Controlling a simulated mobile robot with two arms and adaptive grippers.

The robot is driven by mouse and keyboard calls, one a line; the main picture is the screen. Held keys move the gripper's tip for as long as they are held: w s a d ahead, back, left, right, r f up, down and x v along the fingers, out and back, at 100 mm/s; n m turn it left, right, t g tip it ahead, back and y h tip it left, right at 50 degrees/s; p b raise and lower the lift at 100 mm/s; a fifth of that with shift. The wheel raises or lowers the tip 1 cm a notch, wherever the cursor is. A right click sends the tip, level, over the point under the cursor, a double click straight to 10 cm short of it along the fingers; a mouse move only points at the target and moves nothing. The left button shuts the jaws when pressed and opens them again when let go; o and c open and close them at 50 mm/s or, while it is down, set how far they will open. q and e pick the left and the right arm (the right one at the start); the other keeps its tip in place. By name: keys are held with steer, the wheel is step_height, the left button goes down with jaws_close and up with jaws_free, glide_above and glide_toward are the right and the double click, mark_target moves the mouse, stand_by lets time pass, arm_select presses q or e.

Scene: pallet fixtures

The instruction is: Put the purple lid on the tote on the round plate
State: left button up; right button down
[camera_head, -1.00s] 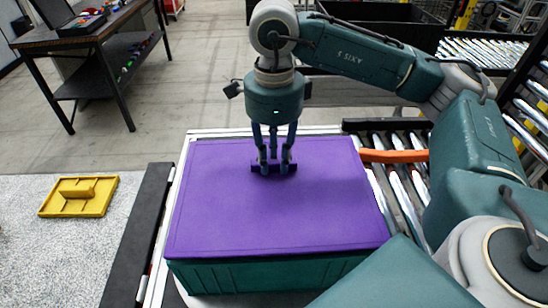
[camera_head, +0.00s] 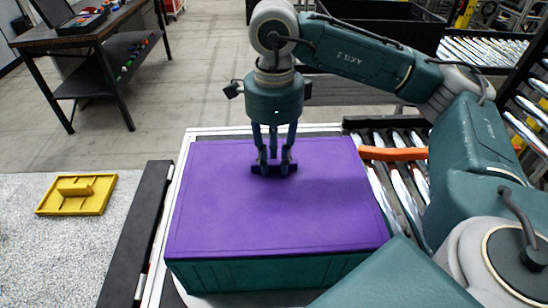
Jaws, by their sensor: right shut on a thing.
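The purple lid (camera_head: 270,215) lies flat over the green tote (camera_head: 262,272), its edges lined up with the tote's rim. No clear gap shows between them at the front. My right gripper (camera_head: 273,168) points down at the far middle of the lid and is shut on the lid's dark handle. The tote stands on the round plate (camera_head: 196,299), of which only a small light part shows below the tote's front; the tote hides the rest. My left gripper is not in view.
Roller conveyors (camera_head: 405,190) run to the right, with an orange bar (camera_head: 393,154) beside the lid. A yellow piece (camera_head: 77,194) lies on the speckled surface at left. A dark workbench (camera_head: 90,50) stands at the back left.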

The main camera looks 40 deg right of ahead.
steer(key=shift+f, duration=0.15)
steer(key=c, duration=1.4)
jaws_free()
step_height(320, 180, up, 12)
steer(key=shift+r, duration=0.1)
